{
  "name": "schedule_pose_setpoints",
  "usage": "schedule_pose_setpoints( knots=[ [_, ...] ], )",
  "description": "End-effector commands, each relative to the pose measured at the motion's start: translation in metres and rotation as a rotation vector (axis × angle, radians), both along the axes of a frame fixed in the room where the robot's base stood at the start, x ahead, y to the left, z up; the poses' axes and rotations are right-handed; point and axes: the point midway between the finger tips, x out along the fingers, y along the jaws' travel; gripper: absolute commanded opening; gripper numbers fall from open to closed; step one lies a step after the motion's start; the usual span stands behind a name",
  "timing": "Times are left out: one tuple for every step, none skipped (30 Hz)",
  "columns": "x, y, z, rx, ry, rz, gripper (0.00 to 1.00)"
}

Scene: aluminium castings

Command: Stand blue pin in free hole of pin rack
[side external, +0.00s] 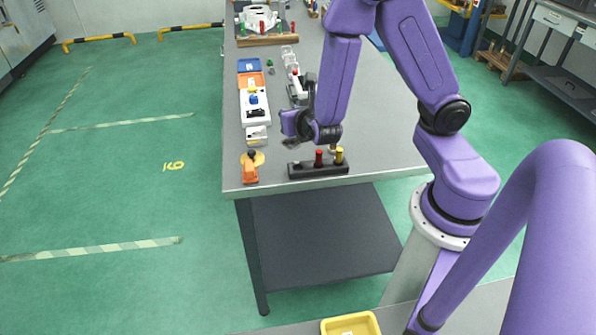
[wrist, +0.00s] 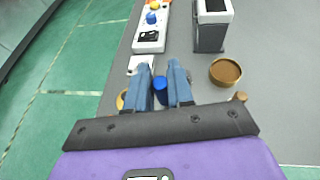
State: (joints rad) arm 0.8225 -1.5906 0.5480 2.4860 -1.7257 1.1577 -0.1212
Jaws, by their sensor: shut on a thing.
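The blue pin (wrist: 161,83) shows in the wrist view between the two blue fingers of my gripper (wrist: 160,70), which is shut on it. In the side external view my gripper (side external: 292,142) is over the near part of the table, just behind and left of the pin rack. The pin is not clear to me there. The pin rack (side external: 304,170) is a long black block near the table's front edge. A red pin (side external: 318,158) and a yellow pin (side external: 339,155) stand in its middle and right. Its left part shows no pin. The rack is not visible in the wrist view.
A brown round dish (wrist: 225,72) and a grey box (wrist: 210,35) stand right of my fingers. The table's left edge is close.

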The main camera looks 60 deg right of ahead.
Motion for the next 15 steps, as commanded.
schedule_pose_setpoints(
  knots=[
    [-0.006, 0.002, -0.003, -0.004, 0.003, 0.04, 0.0],
    [-0.009, 0.004, -0.005, -0.003, 0.003, 0.062, 0.0],
    [-0.012, 0.006, -0.007, -0.004, 0.002, 0.09, 0.0],
    [-0.014, 0.008, -0.008, -0.003, 0.001, 0.107, 0.0],
    [-0.017, 0.009, -0.009, -0.003, 0.002, 0.124, 0.0],
    [-0.02, 0.011, -0.011, -0.004, 0.001, 0.144, 0.0],
    [-0.022, 0.012, -0.012, -0.004, 0.001, 0.158, 0.0],
    [-0.023, 0.013, -0.012, -0.004, 0.001, 0.168, 0.0],
    [-0.025, 0.014, -0.013, -0.003, 0.001, 0.182, 0.0],
    [-0.026, 0.015, -0.014, -0.002, 0.0, 0.189, 0.0],
    [-0.027, 0.016, -0.014, -0.001, 0.0, 0.195, 0.0],
    [-0.028, 0.016, -0.015, -0.002, 0.0, 0.202, 0.0],
    [-0.029, 0.017, -0.017, -0.003, 0.001, 0.206, 0.0],
    [-0.029, 0.017, -0.018, -0.004, 0.002, 0.208, 0.0],
    [-0.029, 0.017, -0.022, -0.005, 0.002, 0.209, 0.0]
  ],
)
